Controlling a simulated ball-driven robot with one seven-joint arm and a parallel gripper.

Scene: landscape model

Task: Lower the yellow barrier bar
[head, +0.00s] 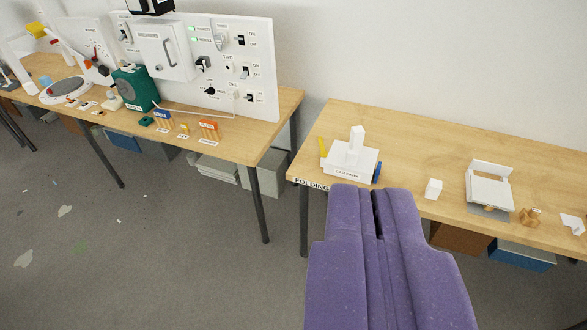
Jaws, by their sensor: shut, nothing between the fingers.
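A small white model labelled "CAR PARK" (346,172) stands near the left end of the right-hand wooden table. It has an upright white post (356,144) and a blue round part (378,172) on its right side. A yellow bar (323,147) shows at its left side, standing close to upright. Its joint to the model is hard to make out. My purple gripper (374,192) is shut and empty, in the lower middle of the view. In the picture its tips lie just below the model, in front of the table's front edge.
A white block (433,189), a white tray-like model (490,188) and a small wooden piece (530,217) stand farther right on the table (440,145). A gap parts it from the left table, which carries a white switch panel (258,60).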

